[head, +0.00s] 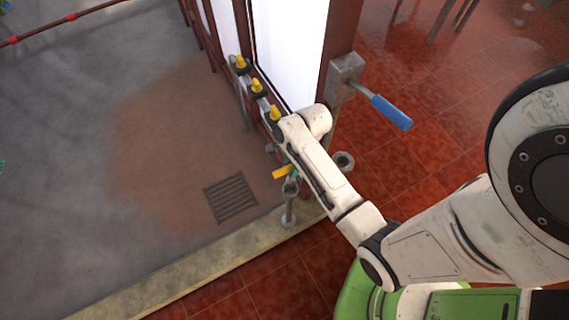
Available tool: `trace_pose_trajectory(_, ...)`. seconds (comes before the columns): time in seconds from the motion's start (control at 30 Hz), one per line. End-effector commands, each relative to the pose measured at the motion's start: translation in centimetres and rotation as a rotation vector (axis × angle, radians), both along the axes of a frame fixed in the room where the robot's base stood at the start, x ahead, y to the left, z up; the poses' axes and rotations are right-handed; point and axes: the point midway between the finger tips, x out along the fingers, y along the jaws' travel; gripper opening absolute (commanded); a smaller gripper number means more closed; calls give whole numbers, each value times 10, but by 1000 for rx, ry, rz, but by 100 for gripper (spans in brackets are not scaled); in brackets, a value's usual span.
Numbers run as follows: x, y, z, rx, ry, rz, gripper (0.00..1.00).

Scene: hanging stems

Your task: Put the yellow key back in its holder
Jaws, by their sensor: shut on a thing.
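A yellow key (282,173) shows as a short yellow-orange bar, lying roughly level beside the end of my arm. My gripper (292,171) is shut on it; its fingers are mostly hidden behind my own wrist. Just below is a grey metal post with a round cup-like top (290,188), which may be the holder. The key appears close above this top; I cannot tell whether they touch. Three other yellow pieces, a far one (240,62), a middle one (256,86) and a near one (275,112), stand upright in dark mounts along the frame.
A metal box (345,70) with a blue-handled lever (390,112) sits on the dark red frame post, right of my wrist. A grey ring (343,162) is close to my forearm. A floor grate (230,197) lies left, beside a pale kerb (170,280). Open grey floor lies left.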

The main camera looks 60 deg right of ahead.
Motion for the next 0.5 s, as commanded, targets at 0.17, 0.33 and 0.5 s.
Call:
trace_pose_trajectory(0.17,0,0,-12,0,0,2,0)
trace_pose_trajectory(0.33,0,0,-29,0,-1,3,0)
trace_pose_trajectory(0.5,0,0,-44,-1,-1,4,0)
